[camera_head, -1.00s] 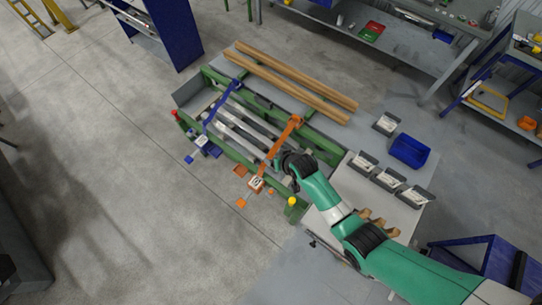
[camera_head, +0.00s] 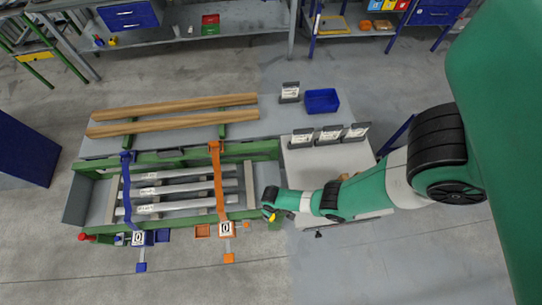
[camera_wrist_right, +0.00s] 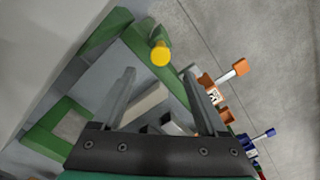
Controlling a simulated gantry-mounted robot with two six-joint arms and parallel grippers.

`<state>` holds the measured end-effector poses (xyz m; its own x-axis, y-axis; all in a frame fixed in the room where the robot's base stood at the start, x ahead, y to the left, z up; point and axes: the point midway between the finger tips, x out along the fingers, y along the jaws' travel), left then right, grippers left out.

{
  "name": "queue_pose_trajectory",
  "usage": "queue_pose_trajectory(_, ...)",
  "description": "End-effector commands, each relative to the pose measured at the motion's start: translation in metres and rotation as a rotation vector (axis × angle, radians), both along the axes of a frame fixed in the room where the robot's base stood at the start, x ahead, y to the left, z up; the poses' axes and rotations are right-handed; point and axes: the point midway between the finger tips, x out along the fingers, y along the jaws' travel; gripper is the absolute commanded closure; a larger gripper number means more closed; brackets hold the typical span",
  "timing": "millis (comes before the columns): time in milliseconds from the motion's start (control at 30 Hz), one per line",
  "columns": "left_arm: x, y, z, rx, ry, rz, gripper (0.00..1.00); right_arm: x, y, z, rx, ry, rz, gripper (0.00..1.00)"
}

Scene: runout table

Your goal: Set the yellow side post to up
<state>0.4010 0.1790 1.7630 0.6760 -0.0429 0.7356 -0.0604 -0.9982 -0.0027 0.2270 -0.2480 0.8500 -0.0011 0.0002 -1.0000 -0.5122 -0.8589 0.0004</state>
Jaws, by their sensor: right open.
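The yellow side post shows as a round yellow knob (camera_wrist_right: 160,54) on a green bracket at the frame's corner in the right wrist view. In the head view its yellow knob (camera_head: 267,211) is small and partly hidden by my right gripper. My right gripper (camera_wrist_right: 159,72) is open and empty, and the knob appears beyond and between its fingertips. In the head view my right gripper (camera_head: 268,205) is at the right end of the green table frame (camera_head: 262,150). I cannot tell the gap between fingers and knob. My left gripper is not in view.
An orange bar (camera_head: 217,180) and a blue bar (camera_head: 127,185) cross the grey stock on the runout table. Two wooden beams (camera_head: 180,120) lie behind. A blue bin (camera_head: 321,101) and several labelled grey holders (camera_head: 329,135) stand to the right. The floor in front is clear.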

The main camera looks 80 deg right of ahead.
Motion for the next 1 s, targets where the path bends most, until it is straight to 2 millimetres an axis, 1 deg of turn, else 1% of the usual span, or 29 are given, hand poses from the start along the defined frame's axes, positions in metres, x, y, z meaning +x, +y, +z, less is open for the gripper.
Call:
queue_pose_trajectory(33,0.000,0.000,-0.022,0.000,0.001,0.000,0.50,0.000,0.000,-0.022,0.000,0.000,0.000,0.24)
queue_pose_trajectory(100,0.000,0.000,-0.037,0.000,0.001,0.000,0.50,0.000,0.000,-0.036,-0.001,-0.001,0.000,0.24)
queue_pose_trajectory(200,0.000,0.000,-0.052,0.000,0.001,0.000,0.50,0.001,0.000,-0.056,0.001,0.001,0.000,0.24)
queue_pose_trajectory(333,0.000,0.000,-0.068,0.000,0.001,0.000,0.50,0.001,0.000,-0.078,0.001,0.001,0.000,0.24)
queue_pose_trajectory(400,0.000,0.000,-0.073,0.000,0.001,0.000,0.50,0.001,0.000,-0.085,0.000,0.000,0.000,0.24)
queue_pose_trajectory(500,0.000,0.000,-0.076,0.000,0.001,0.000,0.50,0.001,0.000,-0.089,0.000,0.000,0.000,0.24)
queue_pose_trajectory(767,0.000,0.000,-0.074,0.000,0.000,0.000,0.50,0.001,0.000,-0.088,0.000,-0.002,0.000,0.24)
queue_pose_trajectory(867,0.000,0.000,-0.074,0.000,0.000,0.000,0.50,0.001,0.000,-0.088,-0.001,-0.001,0.000,0.40)
queue_pose_trajectory(1000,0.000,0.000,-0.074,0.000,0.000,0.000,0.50,0.001,0.000,-0.088,-0.001,-0.001,0.000,0.66)
